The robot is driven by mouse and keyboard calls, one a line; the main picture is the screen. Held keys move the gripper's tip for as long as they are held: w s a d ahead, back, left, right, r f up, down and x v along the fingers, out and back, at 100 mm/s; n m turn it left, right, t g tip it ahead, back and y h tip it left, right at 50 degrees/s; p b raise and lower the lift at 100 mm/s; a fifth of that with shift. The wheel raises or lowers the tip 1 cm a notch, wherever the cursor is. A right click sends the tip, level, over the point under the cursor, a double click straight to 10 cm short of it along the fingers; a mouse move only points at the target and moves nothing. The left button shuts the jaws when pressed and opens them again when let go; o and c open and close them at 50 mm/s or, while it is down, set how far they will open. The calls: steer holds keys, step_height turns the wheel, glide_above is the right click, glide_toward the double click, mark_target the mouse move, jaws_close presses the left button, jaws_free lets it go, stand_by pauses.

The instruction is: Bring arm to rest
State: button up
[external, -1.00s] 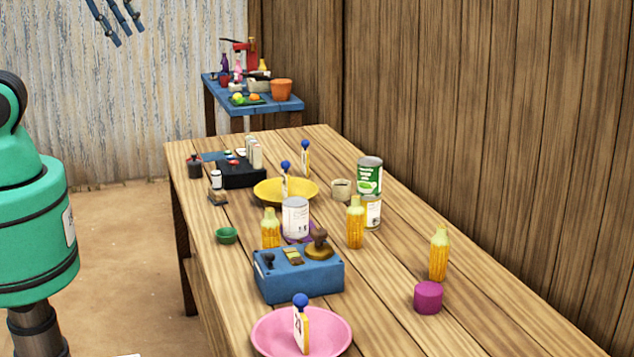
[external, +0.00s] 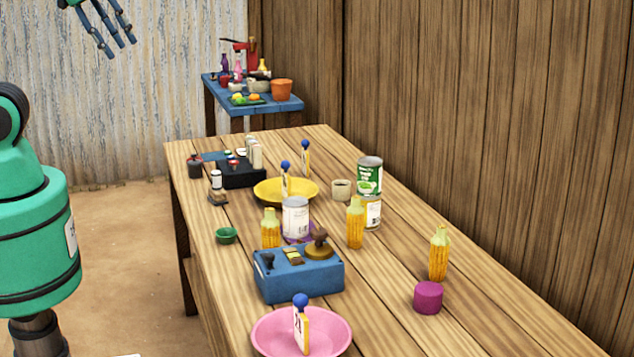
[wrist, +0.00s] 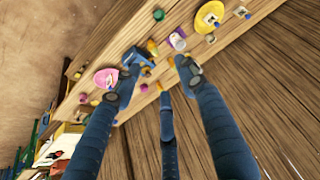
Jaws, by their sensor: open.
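My gripper (external: 112,38) is high at the top left of the external view, in front of the corrugated wall. Its dark blue fingers are spread, with nothing between them. It is well above the wooden table (external: 400,262) and touches nothing. In the wrist view the fingers of my gripper (wrist: 165,85) reach up across the picture, apart and empty, with the table (wrist: 115,50) beyond them.
The table holds a pink plate (external: 265,338), a blue box (external: 298,282), a yellow plate (external: 305,190), cans, corn cobs and a magenta cylinder (external: 428,298). A blue side table (external: 290,104) stands behind. Plank walls border the right. The air around my gripper is clear.

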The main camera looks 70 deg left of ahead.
step_height(320, 180, down, 5)
steer(key=b, duration=0.4)
